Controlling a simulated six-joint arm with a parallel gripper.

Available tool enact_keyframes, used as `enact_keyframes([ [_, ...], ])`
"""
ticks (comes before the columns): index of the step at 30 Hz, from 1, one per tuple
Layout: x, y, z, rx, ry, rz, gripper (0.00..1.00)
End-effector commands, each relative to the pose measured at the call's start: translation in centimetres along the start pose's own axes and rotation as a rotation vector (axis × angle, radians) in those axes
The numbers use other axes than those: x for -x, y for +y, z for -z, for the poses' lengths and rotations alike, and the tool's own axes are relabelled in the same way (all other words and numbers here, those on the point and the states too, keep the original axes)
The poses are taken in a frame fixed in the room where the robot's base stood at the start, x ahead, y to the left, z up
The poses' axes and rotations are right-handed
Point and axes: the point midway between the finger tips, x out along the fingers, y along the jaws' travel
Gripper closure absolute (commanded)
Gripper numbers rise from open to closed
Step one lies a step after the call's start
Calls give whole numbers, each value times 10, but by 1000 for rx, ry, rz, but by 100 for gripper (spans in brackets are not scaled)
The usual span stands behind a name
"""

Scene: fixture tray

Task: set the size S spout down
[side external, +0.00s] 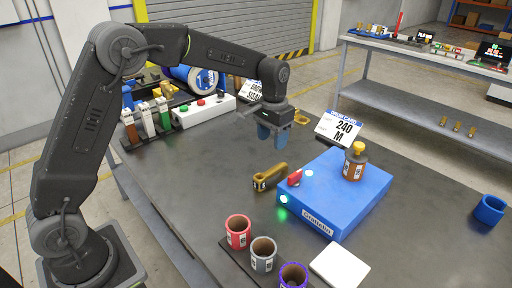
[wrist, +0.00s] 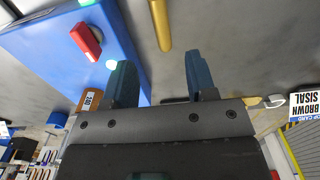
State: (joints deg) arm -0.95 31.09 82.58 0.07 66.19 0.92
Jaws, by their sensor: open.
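A gold-brown elongated piece (side external: 270,177) with a small label lies on the table, left of the blue fixture. It looks like the spout, but I cannot read a size mark on it. A gold rod-like part (wrist: 161,22) shows at the top of the wrist view, beyond the fingertips. My gripper (side external: 270,136) hangs above the table, behind and apart from the gold piece. Its blue fingers (wrist: 159,72) are spread in the wrist view, with nothing between them.
The blue fixture (side external: 318,216) carries a red lever (side external: 295,178) and a yellow-capped brown bottle (side external: 354,162). Red (side external: 238,232), grey (side external: 263,255) and purple-rimmed (side external: 292,276) cups stand in front. A white pad (side external: 340,266) and blue cup (side external: 489,210) are nearby. Table centre-left is clear.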

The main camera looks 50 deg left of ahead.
Motion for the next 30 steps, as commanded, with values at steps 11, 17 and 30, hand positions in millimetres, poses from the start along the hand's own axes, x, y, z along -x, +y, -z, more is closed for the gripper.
enact_keyframes([
  [11,49,2,-40,0,81,1,48],
  [17,96,5,-116,0,204,2,48],
  [30,100,8,-269,0,449,-1,48],
])
